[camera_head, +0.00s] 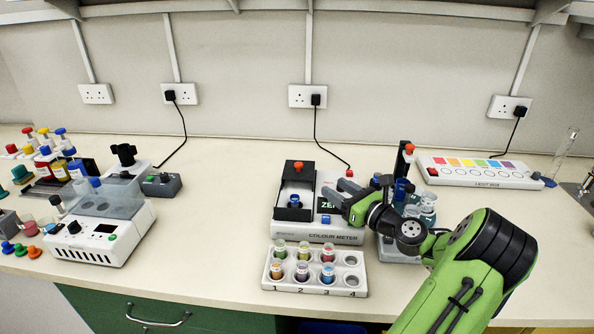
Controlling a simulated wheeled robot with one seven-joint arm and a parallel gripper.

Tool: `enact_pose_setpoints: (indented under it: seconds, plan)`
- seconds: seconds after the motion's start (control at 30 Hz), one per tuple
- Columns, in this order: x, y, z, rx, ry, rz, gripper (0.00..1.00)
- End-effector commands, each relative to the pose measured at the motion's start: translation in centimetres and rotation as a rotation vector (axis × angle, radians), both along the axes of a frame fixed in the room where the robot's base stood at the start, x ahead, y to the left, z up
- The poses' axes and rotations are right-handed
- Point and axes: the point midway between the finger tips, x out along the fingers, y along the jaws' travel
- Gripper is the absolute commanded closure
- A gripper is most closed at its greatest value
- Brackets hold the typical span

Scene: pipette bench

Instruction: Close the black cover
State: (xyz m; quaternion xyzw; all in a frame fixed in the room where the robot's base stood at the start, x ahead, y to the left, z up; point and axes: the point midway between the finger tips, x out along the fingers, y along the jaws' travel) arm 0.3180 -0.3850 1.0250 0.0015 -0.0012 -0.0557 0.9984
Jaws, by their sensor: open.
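The colour meter (317,239) is a white box standing in the middle of the bench. Its black cover (290,176), with an orange knob (298,166), is at the back of the black bay on the meter's left side. In front of the cover, a blue-capped vial (295,201) shows in the uncovered part of the bay. My gripper (337,192) is open and empty, over the right half of the meter, to the right of the cover and apart from it. It partly hides the meter's display.
A white rack (310,288) with several coloured vials stands in front of the meter. A stand with an orange top (409,148) and clear jars (428,205) are close to my arm at right. A white machine (100,235) stands at left, with bare bench between.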

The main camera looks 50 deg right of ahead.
Motion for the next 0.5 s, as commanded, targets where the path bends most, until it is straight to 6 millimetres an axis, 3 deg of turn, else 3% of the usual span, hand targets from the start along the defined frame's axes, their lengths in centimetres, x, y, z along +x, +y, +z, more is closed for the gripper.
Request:
enact_pose_setpoints:
  seconds: [0.3,0.5]
  plan:
    - [8.2,-0.7,-0.2,-0.007,0.002,0.004,0.49]
    - [12.2,-1.2,-0.2,-0.005,0.003,0.003,0.49]
